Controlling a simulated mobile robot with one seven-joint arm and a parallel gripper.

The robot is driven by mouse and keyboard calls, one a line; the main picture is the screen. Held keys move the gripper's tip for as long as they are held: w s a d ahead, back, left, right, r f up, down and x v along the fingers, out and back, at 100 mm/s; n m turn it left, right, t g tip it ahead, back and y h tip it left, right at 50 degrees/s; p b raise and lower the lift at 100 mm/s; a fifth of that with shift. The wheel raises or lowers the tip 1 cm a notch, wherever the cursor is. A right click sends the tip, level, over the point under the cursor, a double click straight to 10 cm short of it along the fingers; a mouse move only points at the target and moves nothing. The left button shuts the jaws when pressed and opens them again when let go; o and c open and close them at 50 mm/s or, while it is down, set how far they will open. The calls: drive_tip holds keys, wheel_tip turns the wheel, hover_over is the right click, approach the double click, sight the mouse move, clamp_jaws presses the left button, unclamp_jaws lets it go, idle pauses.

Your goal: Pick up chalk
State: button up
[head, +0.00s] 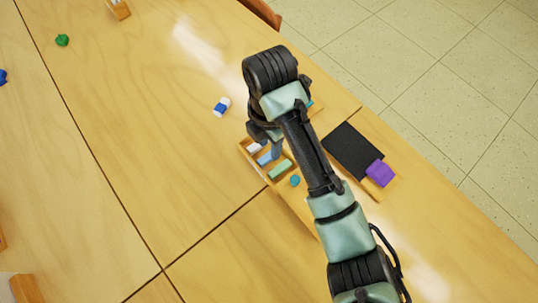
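A small wooden tray (246,151) on the table holds chalk sticks. A green chalk (280,169) lies in its front part, a blue chalk (265,159) lies behind it, and a white chalk (253,147) is at the far end. My gripper (273,151) hangs over the tray, close above the blue chalk. My arm hides the tray's right side and much of the gripper. I cannot tell whether the fingers touch any chalk or how far apart they are.
A blue-and-white eraser (221,107) lies left of the tray. A teal lump (295,181) is beside it. A black slate (352,151) with a purple block (380,173) lies to the right. A green lump (62,40) is far left. The table's left middle is clear.

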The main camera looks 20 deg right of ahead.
sight(269, 155)
wheel_tip(269, 155, down, 4)
drive_tip(key=shift+r, duration=0.1)
clamp_jaws()
idle(0.4)
wheel_tip(269, 155, up, 10)
drive_tip(key=p, duration=0.3)
drive_tip(key=shift+p, duration=0.3)
